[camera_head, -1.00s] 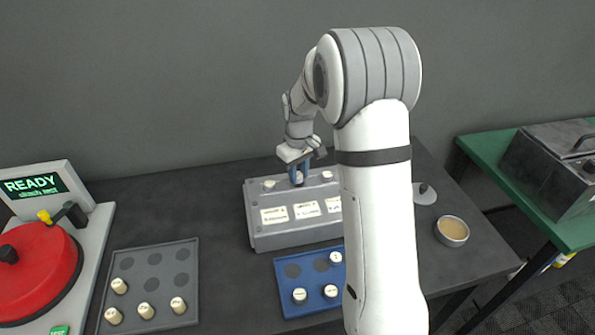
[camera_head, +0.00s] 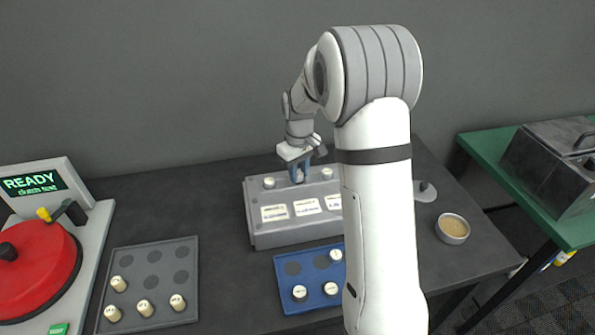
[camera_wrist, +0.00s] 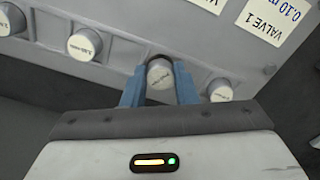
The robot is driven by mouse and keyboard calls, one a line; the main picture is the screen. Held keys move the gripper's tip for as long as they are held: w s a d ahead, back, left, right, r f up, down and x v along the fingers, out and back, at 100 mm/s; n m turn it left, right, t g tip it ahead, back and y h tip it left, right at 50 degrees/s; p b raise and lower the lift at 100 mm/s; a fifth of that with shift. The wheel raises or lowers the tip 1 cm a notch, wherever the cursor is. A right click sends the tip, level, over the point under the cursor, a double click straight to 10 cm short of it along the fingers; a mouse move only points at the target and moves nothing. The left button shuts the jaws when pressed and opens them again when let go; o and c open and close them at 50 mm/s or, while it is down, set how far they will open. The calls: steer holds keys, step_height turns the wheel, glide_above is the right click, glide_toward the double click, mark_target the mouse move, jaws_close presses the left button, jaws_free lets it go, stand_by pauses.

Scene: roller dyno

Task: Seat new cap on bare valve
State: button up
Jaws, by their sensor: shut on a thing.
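My gripper (camera_head: 299,174) is at the top of the grey valve block (camera_head: 262,233), between two other pale caps. The cap sits at a rounded notch in the block's edge. I cannot tell whether it is fully down on the valve, as the valve stem under it is hidden. Neighbouring caps in the wrist view are one to the left (camera_wrist: 85,45) and one to the right (camera_wrist: 220,90).
A blue tray (camera_head: 283,295) with a few caps lies in front of the block. A grey tray (camera_head: 190,250) with several caps is to its left, near a red round machine (camera_head: 40,262) reading READY. A bowl (camera_head: 452,229) stands at right. My arm hides part of the table.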

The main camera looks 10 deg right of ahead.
steer(key=shift+f, duration=0.3)
steer(key=o, duration=0.9)
steer(key=shift+o, duration=0.5)
steer(key=o, duration=0.3)
steer(key=shift+o, duration=0.2)
steer(key=shift+r, duration=0.1)
steer(key=shift+r+p, duration=2.05)
steer(key=shift+r, duration=1.35)
